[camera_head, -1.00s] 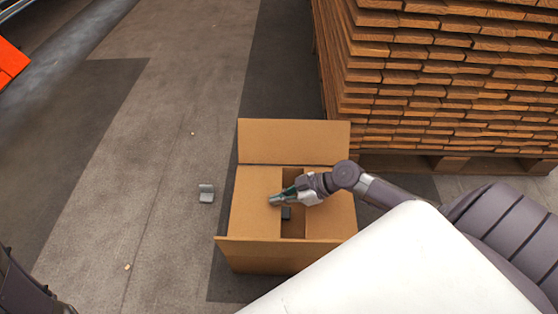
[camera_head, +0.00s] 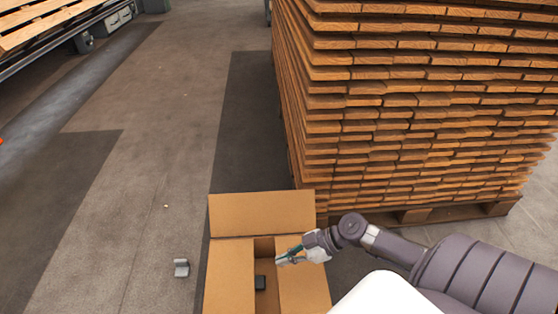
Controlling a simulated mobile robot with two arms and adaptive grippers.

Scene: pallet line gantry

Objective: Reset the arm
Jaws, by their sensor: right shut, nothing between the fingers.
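My right gripper (camera_head: 289,257) is shut and empty. It shows over the right part of an open cardboard box (camera_head: 262,213), with its arm coming in from the right. The box stands on the floor and its lower part is cut off by the bottom edge of the picture. A small dark object (camera_head: 260,282) shows in the gap between the box's inner flaps, left of the gripper and apart from it. My left gripper is out of the picture.
A tall stack of wooden boards (camera_head: 400,110) on a pallet (camera_head: 420,213) stands right behind the box. A small grey metal bracket (camera_head: 181,268) lies on the floor left of the box. The floor (camera_head: 150,180) on the left is mostly clear. A conveyor with planks (camera_head: 50,22) is at the far left.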

